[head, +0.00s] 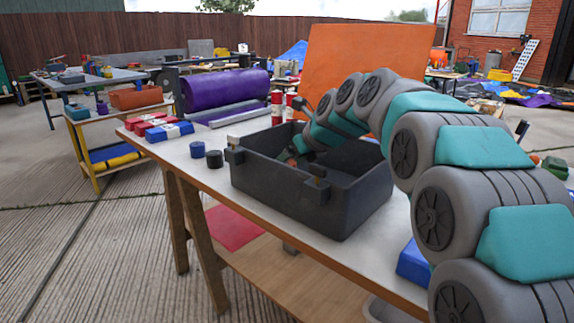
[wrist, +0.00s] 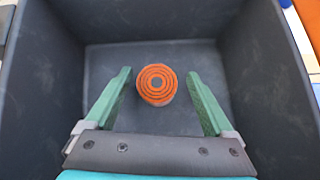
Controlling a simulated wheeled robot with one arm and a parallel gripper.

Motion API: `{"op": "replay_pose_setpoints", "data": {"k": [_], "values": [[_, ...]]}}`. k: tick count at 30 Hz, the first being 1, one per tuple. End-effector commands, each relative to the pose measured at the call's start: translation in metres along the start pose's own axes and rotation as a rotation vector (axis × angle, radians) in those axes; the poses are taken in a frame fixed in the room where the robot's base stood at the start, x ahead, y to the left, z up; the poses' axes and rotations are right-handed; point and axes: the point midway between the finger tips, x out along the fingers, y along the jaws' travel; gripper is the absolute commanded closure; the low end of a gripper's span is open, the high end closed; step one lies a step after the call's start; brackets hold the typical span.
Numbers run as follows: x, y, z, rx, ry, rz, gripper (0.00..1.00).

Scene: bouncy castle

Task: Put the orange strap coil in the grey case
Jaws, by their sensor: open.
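The orange strap coil (wrist: 157,85) lies on the floor of the grey case (wrist: 250,45) in the wrist view, apart from the case's walls. My gripper (wrist: 163,88) is open inside the case, with one green finger on each side of the coil and a gap to it on both sides. In the head view the grey case (head: 290,192) stands open on the white table, and my arm reaches down into it from the right. The coil is hidden there behind the case's wall, and only part of my gripper (head: 292,152) shows.
The white-topped table (head: 205,178) holds dark round pieces (head: 214,159), blue and red packs (head: 168,132) and red-and-white canisters (head: 283,108) left of and behind the case. An orange panel (head: 330,55) stands behind. A purple roll (head: 225,90) lies further back.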

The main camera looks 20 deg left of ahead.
Motion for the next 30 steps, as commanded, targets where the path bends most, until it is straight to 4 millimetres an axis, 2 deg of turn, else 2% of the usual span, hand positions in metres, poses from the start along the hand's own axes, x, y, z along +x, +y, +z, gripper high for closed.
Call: {"op": "replay_pose_setpoints", "data": {"k": [9,15,21,30], "values": [[-0.067,-0.001,0.001,0.000,-0.003,-0.004,0.12],[-0.097,-0.001,0.001,0.000,-0.002,-0.002,0.12],[-0.110,0.000,0.000,0.001,0.001,0.000,0.12],[-0.110,0.000,0.000,0.001,0.001,0.001,0.12]]}}
